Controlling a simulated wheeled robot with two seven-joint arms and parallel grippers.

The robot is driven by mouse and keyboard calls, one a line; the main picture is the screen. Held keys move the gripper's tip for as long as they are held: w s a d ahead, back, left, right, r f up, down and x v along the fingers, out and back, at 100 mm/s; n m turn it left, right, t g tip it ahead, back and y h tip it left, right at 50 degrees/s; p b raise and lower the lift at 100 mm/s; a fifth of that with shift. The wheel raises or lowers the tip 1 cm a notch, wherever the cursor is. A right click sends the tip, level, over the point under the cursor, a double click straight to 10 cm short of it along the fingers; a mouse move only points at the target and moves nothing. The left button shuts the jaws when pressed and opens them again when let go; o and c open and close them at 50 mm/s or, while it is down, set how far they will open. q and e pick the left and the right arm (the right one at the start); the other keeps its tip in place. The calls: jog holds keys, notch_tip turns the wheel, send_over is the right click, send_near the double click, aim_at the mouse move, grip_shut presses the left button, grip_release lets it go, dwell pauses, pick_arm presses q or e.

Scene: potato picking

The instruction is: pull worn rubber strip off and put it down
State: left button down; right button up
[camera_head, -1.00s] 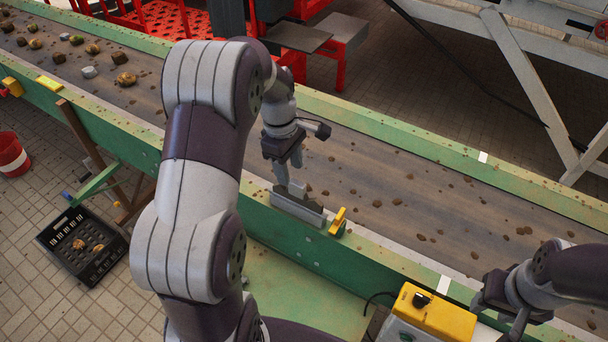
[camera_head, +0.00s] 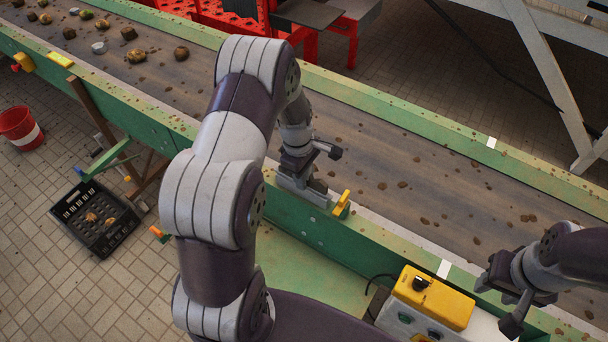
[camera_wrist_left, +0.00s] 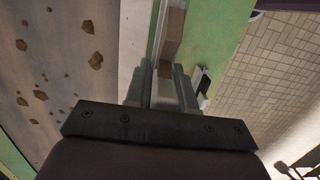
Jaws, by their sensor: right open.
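A grey metal holder (camera_head: 318,196) with a yellow lever (camera_head: 341,204) is fixed on the green side wall of the conveyor. My left gripper (camera_head: 300,180) is down at this holder, pointing downward. In the left wrist view its two fingers (camera_wrist_left: 162,88) stand apart at the holder, with a grey surface between them. A brownish strip-like part (camera_wrist_left: 173,36) lies in the holder beyond the fingers; I cannot tell surely whether it is the worn rubber strip. My right gripper (camera_head: 502,298) is open and empty over the near conveyor edge at the right.
The conveyor belt (camera_head: 385,160) carries dirt clods, with several potatoes and stones at the far left. A yellow-topped control box (camera_head: 435,300) stands between my arms. A black crate (camera_head: 75,205) with a few potatoes and a red bucket (camera_head: 20,127) are on the tiled floor at left.

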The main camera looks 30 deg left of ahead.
pick_arm(q)
jog(key=c, duration=1.6)
grip_release()
jog(key=shift+a, duration=0.1)
jog(key=shift+s, duration=0.1)
grip_shut()
jog(key=shift+r, duration=0.3)
jog(key=shift+r+p, duration=2.55)
jog(key=shift+r, duration=0.05)
jog(key=shift+r+p, duration=1.5)
jog(key=shift+r+p, duration=1.45)
jog(key=shift+r, duration=0.05)
